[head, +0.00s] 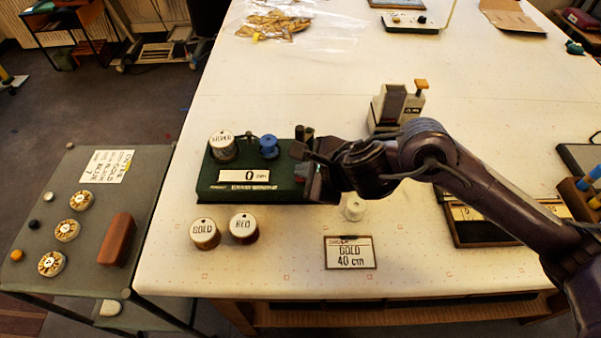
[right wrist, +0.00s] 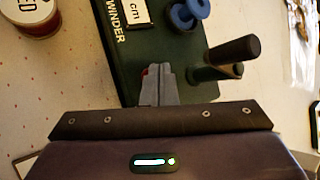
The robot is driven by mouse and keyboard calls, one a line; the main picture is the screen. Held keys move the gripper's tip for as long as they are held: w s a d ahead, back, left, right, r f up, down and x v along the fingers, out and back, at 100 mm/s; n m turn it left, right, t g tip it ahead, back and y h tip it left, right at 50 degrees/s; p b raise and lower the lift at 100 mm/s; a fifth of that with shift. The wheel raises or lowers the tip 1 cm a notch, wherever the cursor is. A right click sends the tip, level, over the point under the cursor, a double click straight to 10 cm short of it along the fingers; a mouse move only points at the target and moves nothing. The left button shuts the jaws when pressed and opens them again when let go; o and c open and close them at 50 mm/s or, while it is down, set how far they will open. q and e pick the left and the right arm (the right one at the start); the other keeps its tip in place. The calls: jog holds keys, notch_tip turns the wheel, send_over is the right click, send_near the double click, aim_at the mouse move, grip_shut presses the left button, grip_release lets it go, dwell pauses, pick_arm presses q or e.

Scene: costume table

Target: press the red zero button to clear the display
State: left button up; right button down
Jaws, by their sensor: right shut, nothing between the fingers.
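The dark green winder (head: 225,190) stands near the left of the table, and its display (head: 248,176) reads 0 cm. In the right wrist view the winder (right wrist: 122,60) shows part of its top. My right gripper (head: 312,172) is at the winder's right end; in the right wrist view its fingers (right wrist: 158,84) are shut and empty, pointing down at the winder's top. A small bit of red, seemingly the zero button (right wrist: 145,72), shows beside the fingertips, mostly hidden by them. I cannot tell whether they touch it. My left gripper is not in view.
A silver spool (head: 222,146) and a blue spool (head: 269,146) sit on the winder. Gold (head: 204,233) and red (head: 243,227) spools stand in front. A card (head: 350,252) reads GOLD 40 cm. A dark handle (right wrist: 235,55) rises close to my fingers.

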jog(key=shift+r+p, duration=0.45)
jog(key=shift+r, duration=0.4)
notch_tip(320, 180, up, 5)
jog(key=p, duration=0.3)
dwell(0.8)
